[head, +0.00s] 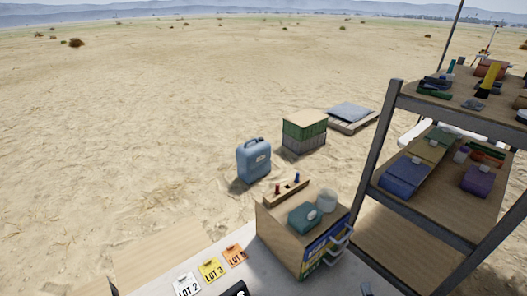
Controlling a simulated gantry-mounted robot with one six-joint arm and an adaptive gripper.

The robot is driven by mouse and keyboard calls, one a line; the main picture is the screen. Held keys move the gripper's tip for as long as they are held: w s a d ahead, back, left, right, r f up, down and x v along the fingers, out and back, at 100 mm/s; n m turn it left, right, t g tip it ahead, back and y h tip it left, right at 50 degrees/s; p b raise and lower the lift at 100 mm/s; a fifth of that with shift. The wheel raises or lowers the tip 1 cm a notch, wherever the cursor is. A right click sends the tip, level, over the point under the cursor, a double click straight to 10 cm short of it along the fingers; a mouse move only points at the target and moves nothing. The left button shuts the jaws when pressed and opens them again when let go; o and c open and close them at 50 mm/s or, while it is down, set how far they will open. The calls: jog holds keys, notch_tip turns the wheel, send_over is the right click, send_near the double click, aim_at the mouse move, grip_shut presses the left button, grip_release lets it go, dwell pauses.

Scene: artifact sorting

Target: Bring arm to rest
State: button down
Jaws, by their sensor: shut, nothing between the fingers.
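My gripper and arm do not clearly show in the head view. A dark object with a white mark (236,290) is cut off by the bottom edge, and I cannot tell what it is.
A grey table (262,270) at the bottom holds lot cards (210,269) and a wooden cabinet (285,236) with a teal case (303,217) on top. A shelf rack (379,150) with cases stands right. A blue jerrycan (253,160) and green crate (304,131) sit on open sand.

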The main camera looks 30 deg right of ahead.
jog(key=w+a+r+n+t+y, duration=0.1)
jog(key=w+a+r+n+y, duration=0.45)
jog(key=a, duration=0.45)
jog(key=w+a+r+n+t+y, duration=0.15)
jog(key=w+a+r+n, duration=0.25)
jog(key=w+a+n, duration=0.45)
jog(key=s+a+r+n+g+y, duration=0.15)
jog(key=a+r+n, duration=0.35)
jog(key=a, duration=0.8)
jog(key=s+a+r+n+g+y, duration=0.15)
jog(key=a+r+n, duration=0.35)
jog(key=a, duration=0.8)
notch_tip(320, 180, up, 34)
jog(key=s+p, duration=0.1)
jog(key=p, duration=3.3)
jog(key=shift+d+t, duration=0.2)
jog(key=shift+t, duration=0.15)
jog(key=shift+s, duration=0.1)
